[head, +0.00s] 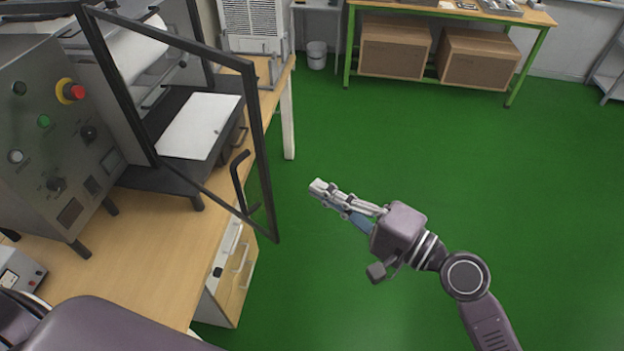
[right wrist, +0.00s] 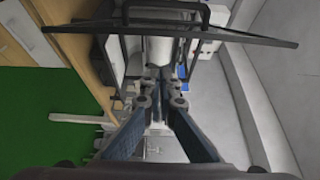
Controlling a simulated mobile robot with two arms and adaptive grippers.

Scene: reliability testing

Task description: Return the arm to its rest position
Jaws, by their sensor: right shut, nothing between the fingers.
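My right gripper (head: 318,188) is over the green floor in the head view, to the right of the wooden bench. Its fingers point left and are closed together with nothing between them. In the right wrist view its fingers (right wrist: 160,80) meet in the middle of the picture. My right arm reaches in from the lower right. My left gripper does not show; a grey part of my own body is at the lower left.
A machine with an open black-framed door (head: 262,150) stands on the wooden bench (head: 150,265); the door's handle (head: 238,180) faces my right gripper. The door also crosses the right wrist view (right wrist: 230,33). A green-legged table (head: 545,45) with cardboard boxes (head: 394,48) is at the back. Open green floor lies right.

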